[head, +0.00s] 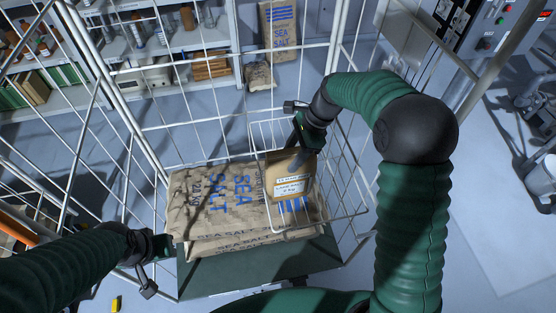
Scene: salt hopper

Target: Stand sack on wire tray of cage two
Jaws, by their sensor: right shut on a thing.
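A small brown sack (288,186) with a white label is upright over the white wire tray (345,216) inside the cage (112,106). My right gripper (302,145) is shut on the top of this sack. I cannot tell whether the sack's bottom touches the tray's wires. My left gripper (156,258) is low at the left, beside the front left corner of the big sea salt sacks. Its fingers are too dark and small to show whether they are open. No cage number is visible.
Large sea salt sacks (205,198) lie stacked on a dark green base (235,270) below and behind the tray. White cage bars rise around it. Shelves (170,45) stand at the back, a control panel (487,42) at the upper right. Open floor lies right.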

